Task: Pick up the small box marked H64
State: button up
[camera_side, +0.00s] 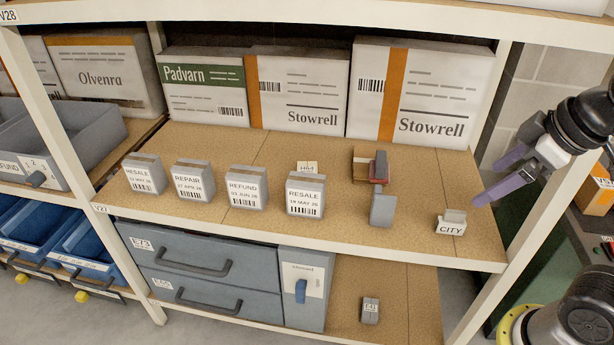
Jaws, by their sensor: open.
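A small box marked H64 (307,167) is on the middle shelf (250,140), behind the grey box labelled RESALE 19 MAY 26 (305,195). Only its pale top part with the H64 marking shows; the front box hides the rest. My gripper (488,183) is at the right, by the shelf's right upright, with its two purple fingers apart and nothing between them. It points left toward the shelf and is well to the right of the H64 box.
Grey boxes labelled RESALE (144,175), REPAIR (193,181) and REFUND (247,188) stand left. A brown open box (362,167), a plain grey box (383,210) and a CITY sign (451,228) stand right. Large Stowrell cartons (420,90) line the back. A white upright (528,200) bounds the shelf.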

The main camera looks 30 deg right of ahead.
jog(key=w+a+r+n, duration=0.1)
jog(key=w+a+n, duration=0.3)
jog(key=w+n, duration=1)
jog(key=w+a+f+n+g+h, duration=0.1)
jog(key=w+a+f+n, duration=0.25)
jog(key=w, duration=0.55)
jog(key=w+a+f+n, duration=0.3)
jog(key=w+a, duration=0.1)
jog(key=w, duration=0.5)
jog(key=n+h, duration=0.1)
jog(key=n, duration=0.4)
send_near(307, 170)
jog(key=shift+g+h, duration=0.3)
jog(key=shift+g, duration=0.1)
jog(key=x, duration=0.2)
jog(key=w+x, duration=0.1)
jog(key=x, duration=0.1)
jog(key=shift+f, duration=0.15)
jog(key=shift+x, duration=3.05)
jog(key=shift+s+a+f, duration=0.1)
jog(key=shift+s+a, duration=0.05)
jog(key=c, duration=1.3)
